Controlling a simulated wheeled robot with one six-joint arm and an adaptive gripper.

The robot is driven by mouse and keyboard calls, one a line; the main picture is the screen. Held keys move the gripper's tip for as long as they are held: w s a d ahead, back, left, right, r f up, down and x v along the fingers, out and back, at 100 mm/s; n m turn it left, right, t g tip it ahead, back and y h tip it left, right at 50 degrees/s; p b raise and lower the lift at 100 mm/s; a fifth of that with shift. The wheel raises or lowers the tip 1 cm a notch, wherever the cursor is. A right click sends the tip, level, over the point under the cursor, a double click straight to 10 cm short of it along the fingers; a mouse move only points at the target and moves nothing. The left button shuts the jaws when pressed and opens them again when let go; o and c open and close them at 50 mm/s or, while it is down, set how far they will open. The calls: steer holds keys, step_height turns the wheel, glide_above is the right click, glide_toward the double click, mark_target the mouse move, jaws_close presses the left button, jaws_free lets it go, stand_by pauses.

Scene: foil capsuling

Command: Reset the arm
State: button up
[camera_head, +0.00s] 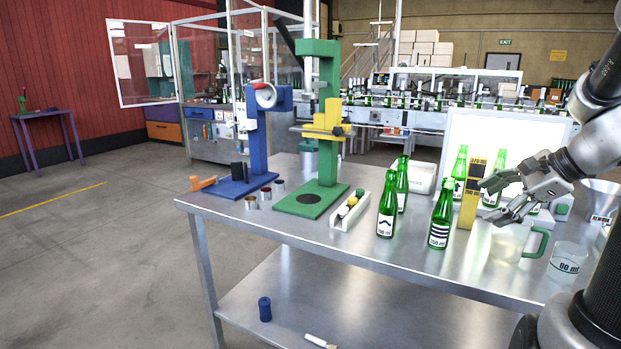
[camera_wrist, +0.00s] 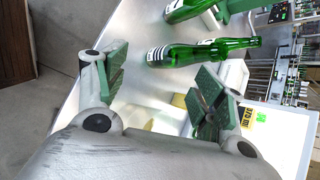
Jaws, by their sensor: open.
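My gripper (camera_head: 499,200) is at the right of the head view, above the steel table (camera_head: 300,238), beside a yellow block (camera_head: 468,205) and over a pitcher with a green handle (camera_head: 510,240). Its two fingers with green pads are spread apart in the wrist view (camera_wrist: 157,85), and nothing shows between them. My arm reaches in from the right edge. The fingers hide part of the pitcher and the bottles behind.
Green bottles (camera_head: 387,215) with labels stand mid-table, one (camera_head: 440,215) close to the yellow block. A green press (camera_head: 318,140) and a blue press (camera_head: 258,150) stand at the left. A clear cup (camera_head: 567,262) and a lit white panel (camera_head: 500,135) are near my gripper.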

steer(key=s+a+r+n+g+h, duration=0.1)
steer(key=s+a+n+h, duration=0.1)
steer(key=s+n, duration=0.5)
steer(key=s+a+r+n+g+h, duration=0.1)
steer(key=s+a+n+h, duration=0.2)
steer(key=n, duration=1)
steer(key=s+a, duration=0.2)
steer(key=s, duration=0.3)
steer(key=shift+s+a+g, duration=0.2)
steer(key=shift+s+g, duration=0.1)
steer(key=shift+g, duration=0.1)
